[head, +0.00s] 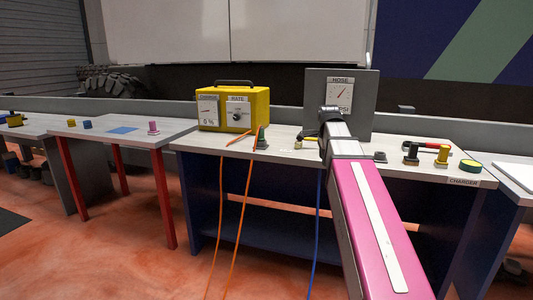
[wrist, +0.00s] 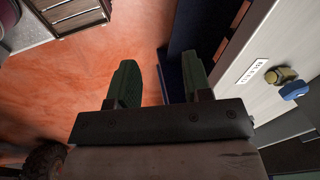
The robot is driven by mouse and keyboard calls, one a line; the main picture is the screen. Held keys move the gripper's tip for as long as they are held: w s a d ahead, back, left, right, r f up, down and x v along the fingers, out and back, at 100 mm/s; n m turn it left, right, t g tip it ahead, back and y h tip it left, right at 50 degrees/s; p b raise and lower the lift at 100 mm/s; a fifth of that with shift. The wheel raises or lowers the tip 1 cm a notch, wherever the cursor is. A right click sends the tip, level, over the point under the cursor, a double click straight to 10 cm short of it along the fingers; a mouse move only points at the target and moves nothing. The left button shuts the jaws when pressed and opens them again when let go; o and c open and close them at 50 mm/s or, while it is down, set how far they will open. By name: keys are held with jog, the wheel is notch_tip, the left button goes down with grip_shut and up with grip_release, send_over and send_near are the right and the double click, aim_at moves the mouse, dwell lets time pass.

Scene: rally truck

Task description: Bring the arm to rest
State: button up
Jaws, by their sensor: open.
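My arm (head: 375,220) reaches forward from the lower right of the head view, with a pink link and a grey wrist over the charger bench. In the head view my gripper's fingers cannot be made out at the far end of the arm. In the wrist view my gripper (wrist: 162,82) shows two dark green fingers spread apart, with nothing between them. Orange floor and a dark blue panel lie beyond the fingers. The bench edge with a white label (wrist: 251,71) is to their right, apart from them.
The bench (head: 285,153) holds a yellow charger box (head: 234,109) reading 0 %, a grey hose gauge panel (head: 356,103) behind my wrist, and several small fittings. A blue-knobbed fitting (wrist: 293,90) shows in the wrist view. A red-legged table (head: 105,132) stands left. Open floor (head: 120,255) lies front left.

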jog(key=s+a+f+n, duration=0.1)
jog(key=s+f+n, duration=0.4)
jog(key=f, duration=0.7)
jog(key=s+a+f+n+g, duration=0.1)
jog(key=s+f+n, duration=0.4)
jog(key=f, duration=0.7)
jog(key=s+a+f+n, duration=0.1)
jog(key=s+f+n, duration=0.5)
jog(key=f, duration=0.7)
jog(key=shift+a+n+g+y, duration=0.3)
jog(key=shift+a+n+g, duration=0.1)
jog(key=shift+n, duration=0.6)
